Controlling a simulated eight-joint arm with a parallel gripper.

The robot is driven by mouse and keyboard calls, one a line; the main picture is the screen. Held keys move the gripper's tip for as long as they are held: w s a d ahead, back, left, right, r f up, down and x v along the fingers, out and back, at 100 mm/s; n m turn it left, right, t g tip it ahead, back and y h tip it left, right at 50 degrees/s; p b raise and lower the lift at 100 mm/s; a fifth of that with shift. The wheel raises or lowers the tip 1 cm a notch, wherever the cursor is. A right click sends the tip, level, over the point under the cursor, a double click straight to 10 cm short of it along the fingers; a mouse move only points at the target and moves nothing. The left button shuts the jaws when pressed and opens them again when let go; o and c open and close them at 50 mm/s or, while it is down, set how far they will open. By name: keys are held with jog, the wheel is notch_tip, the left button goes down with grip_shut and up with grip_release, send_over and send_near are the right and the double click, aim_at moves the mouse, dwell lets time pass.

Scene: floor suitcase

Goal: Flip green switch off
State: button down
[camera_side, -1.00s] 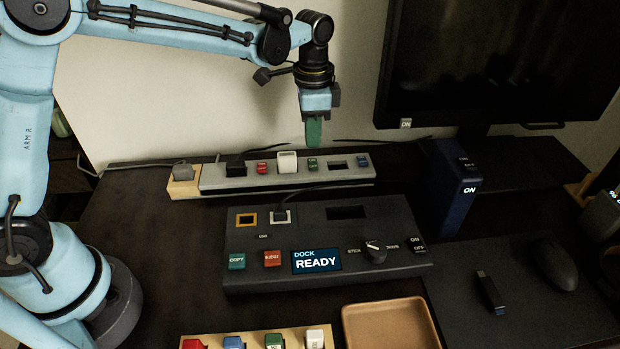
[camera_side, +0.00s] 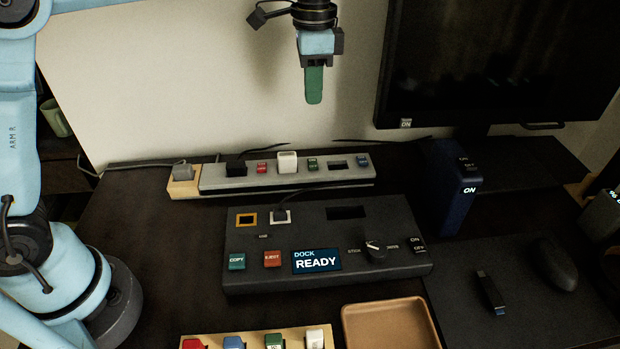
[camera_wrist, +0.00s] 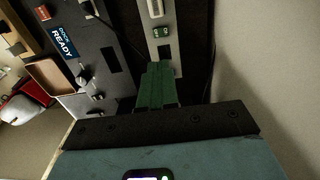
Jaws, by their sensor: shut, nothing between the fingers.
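The green switch (camera_side: 312,163) sits on the grey power strip (camera_side: 222,183) at the back of the desk, between a white plug and an empty dark socket. It also shows in the wrist view (camera_wrist: 161,32), just beyond my fingertips in the picture. My gripper (camera_side: 314,98) has green fingers pointing down and is shut and empty. It hangs well above the strip, roughly over the green switch in the side view, touching nothing. In the wrist view the closed fingers (camera_wrist: 157,72) partly cover the strip. The switch's tilt is too small to tell.
A red switch (camera_side: 262,167), a white plug (camera_side: 287,162) and a blue switch (camera_side: 362,160) share the strip. The dark dock (camera_side: 325,220) stands in front, with a cable running up from it. A monitor (camera_side: 490,60) is at the right. The brown tray (camera_side: 392,300) is in front.

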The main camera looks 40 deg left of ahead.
aim_at(313, 166)
jog(key=shift+s+d, duration=0.2)
jog(key=shift+d, duration=0.05)
jog(key=shift+f, duration=0.15)
notch_tip(313, 166, down, 14)
jog(key=shift+r, duration=0.1)
dwell(0.6)
